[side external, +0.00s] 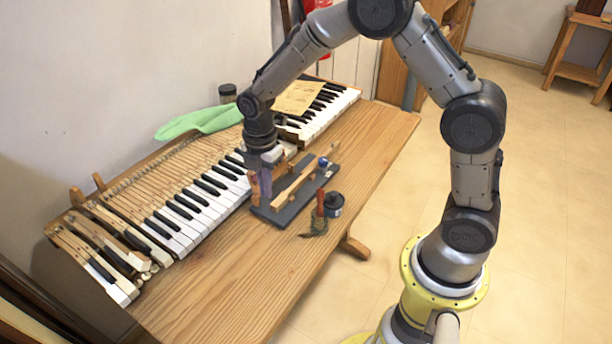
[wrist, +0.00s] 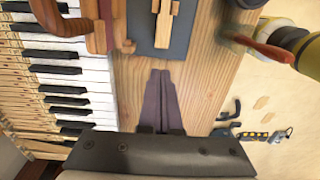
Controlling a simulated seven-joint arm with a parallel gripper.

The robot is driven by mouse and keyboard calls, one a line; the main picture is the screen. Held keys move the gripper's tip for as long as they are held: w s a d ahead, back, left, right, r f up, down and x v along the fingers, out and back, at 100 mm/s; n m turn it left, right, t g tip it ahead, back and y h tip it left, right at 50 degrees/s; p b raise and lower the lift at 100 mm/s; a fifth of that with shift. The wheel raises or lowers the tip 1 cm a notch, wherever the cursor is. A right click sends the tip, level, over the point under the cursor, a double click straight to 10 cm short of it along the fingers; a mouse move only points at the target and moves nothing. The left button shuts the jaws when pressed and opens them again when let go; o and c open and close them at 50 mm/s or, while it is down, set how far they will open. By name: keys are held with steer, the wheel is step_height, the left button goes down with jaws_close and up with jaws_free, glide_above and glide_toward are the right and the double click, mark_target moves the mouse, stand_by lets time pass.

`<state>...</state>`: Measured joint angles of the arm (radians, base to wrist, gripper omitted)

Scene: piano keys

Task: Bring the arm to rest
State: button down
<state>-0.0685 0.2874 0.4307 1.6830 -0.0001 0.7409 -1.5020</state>
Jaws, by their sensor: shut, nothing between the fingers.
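My gripper (side external: 265,197) is shut and empty, pointing down at the left end of a dark board (side external: 275,214) on the wooden bench. In the wrist view its two dark fingers (wrist: 161,76) lie together over bare wood, below the board's edge (wrist: 178,52). Whether the fingertips touch anything is not clear. My arm is bent in a high arch above the bench. The piano keyboard (side external: 200,205) runs along the bench just left of my gripper, and its white keys (wrist: 85,75) show in the wrist view.
The board carries wooden pieces and a blue ball (side external: 323,162). A red-handled brush (side external: 320,205) and a small dark tin (side external: 334,204) sit beside it. A green cloth (side external: 205,122), a jar (side external: 227,93) and yellowish paper (side external: 300,98) lie behind. The bench's front (side external: 225,280) is clear.

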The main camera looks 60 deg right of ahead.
steer(key=shift+r, duration=0.25)
steer(key=s+d+r+m+t, duration=0.1)
steer(key=s+r+t, duration=0.15)
steer(key=r, duration=0.65)
steer(key=s+d+r+m+t, duration=0.15)
steer(key=s+r, duration=0.25)
steer(key=r, duration=0.5)
steer(key=s+r+m+t, duration=0.2)
steer(key=s+r+m, duration=0.3)
steer(key=s, duration=0.4)
steer(key=s+f+m, duration=0.4)
steer(key=s+m, duration=0.5)
steer(key=m, duration=0.1)
steer(key=shift+s+d+f, duration=0.15)
steer(key=shift+f, duration=0.1)
steer(key=shift+m, duration=0.25)
